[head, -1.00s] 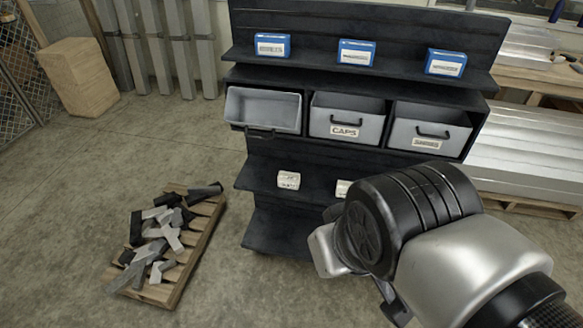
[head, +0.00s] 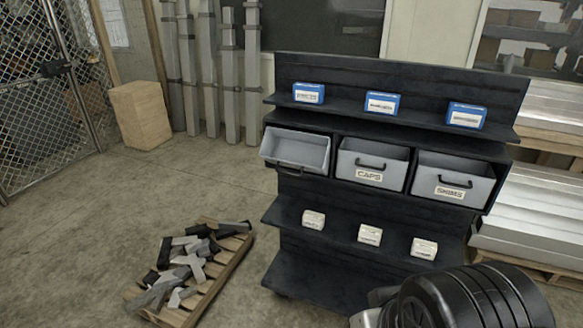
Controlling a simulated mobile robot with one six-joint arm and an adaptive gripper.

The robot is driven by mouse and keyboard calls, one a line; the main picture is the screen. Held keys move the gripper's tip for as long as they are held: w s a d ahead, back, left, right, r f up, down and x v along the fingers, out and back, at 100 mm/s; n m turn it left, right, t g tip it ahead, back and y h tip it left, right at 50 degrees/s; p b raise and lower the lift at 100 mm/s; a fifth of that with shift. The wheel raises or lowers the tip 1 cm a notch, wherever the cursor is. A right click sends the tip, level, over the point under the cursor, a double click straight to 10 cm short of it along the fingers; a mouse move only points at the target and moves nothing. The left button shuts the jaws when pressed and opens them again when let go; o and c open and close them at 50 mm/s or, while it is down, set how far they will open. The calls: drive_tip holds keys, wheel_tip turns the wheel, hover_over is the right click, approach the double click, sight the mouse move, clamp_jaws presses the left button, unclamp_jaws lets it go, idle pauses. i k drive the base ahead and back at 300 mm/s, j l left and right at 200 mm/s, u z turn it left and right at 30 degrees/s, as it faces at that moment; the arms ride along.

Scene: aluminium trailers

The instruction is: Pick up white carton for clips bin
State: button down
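Three small white cartons stand apart on the lower shelf of the dark rack: a left one (head: 313,219), a middle one (head: 370,235) and a right one (head: 424,248). Their label print is too small to read. Above them are three grey bins. The left bin (head: 297,148) is tilted forward and looks empty, and its label is hidden. The middle bin (head: 372,163) is labelled CAPS and the right bin (head: 453,178) is labelled SHIMS. Part of my arm shows at the bottom right, in front of the rack. My gripper is not clearly in view.
Three blue boxes (head: 381,103) stand on the top shelf. A pallet (head: 215,285) with metal offcuts lies on the floor left of the rack (head: 400,77). A brown block (head: 141,115) stands farther back. Floor between pallet and fence is clear.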

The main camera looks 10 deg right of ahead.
sight(311, 220)
drive_tip(key=i+l+z, duration=0.2)
drive_tip(key=i+z, duration=0.2)
drive_tip(key=i, duration=0.4)
drive_tip(key=i+z, duration=0.45)
drive_tip(key=i, duration=0.3)
